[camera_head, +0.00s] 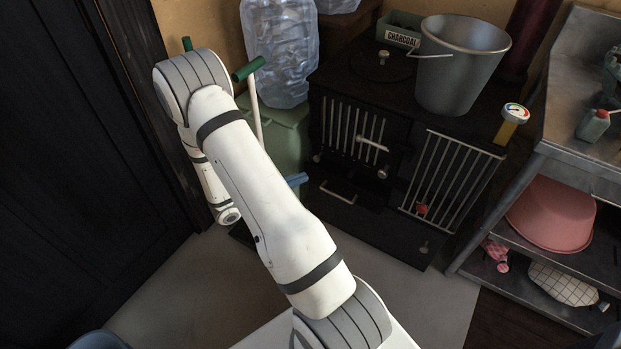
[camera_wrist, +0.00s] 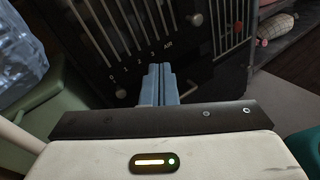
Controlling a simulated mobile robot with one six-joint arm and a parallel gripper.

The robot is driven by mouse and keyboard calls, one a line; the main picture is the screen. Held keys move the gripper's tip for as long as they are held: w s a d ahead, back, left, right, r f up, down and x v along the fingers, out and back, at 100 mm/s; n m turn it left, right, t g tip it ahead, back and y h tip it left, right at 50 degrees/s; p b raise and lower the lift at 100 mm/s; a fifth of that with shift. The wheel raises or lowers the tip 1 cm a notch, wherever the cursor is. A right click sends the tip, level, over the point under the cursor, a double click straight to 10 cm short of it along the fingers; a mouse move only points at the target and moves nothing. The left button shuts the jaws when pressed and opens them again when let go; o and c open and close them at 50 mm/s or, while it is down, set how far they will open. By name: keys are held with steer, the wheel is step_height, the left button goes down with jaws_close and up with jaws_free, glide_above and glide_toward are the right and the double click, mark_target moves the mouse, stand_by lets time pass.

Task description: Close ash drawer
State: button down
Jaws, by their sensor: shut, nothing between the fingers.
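The black stove (camera_head: 395,130) stands against the back wall in the head view. Low on its front is a dark panel with a light bar handle (camera_head: 338,193), apparently the ash drawer; how far it stands out is hard to tell. My gripper (camera_head: 297,180) is partly hidden behind my arm, with a blue fingertip showing left of that handle. In the wrist view my gripper (camera_wrist: 158,85) has its blue fingers together and empty, before the stove front (camera_wrist: 110,70) with its barred vent and AIR scale.
A green box (camera_head: 285,140) with a clear water bottle (camera_head: 282,50) stands left of the stove. A metal bucket (camera_head: 460,70) is on top. A metal shelf with a pink basin (camera_head: 552,213) is at the right. Grey floor (camera_head: 420,295) is clear in front.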

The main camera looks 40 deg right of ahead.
mark_target(316, 170)
steer(key=w+a+f+n+t+b, duration=0.1)
steer(key=w+f+n+t, duration=0.1)
steer(key=f+n+t, duration=0.35)
steer(key=w+a+f+n+t+b, duration=0.1)
steer(key=w+f+n+t, duration=0.15)
steer(key=f, duration=0.65)
steer(key=b+x, duration=0.1)
steer(key=x, duration=0.3)
steer(key=b+x, duration=0.1)
steer(key=x, duration=0.4)
steer(key=b+x, duration=0.1)
steer(key=x, duration=0.4)
steer(key=shift+s+d+f+b, duration=0.15)
steer(key=shift+s+f+b, duration=0.05)
steer(key=shift+s+b, duration=0.2)
steer(key=shift+w, duration=0.1)
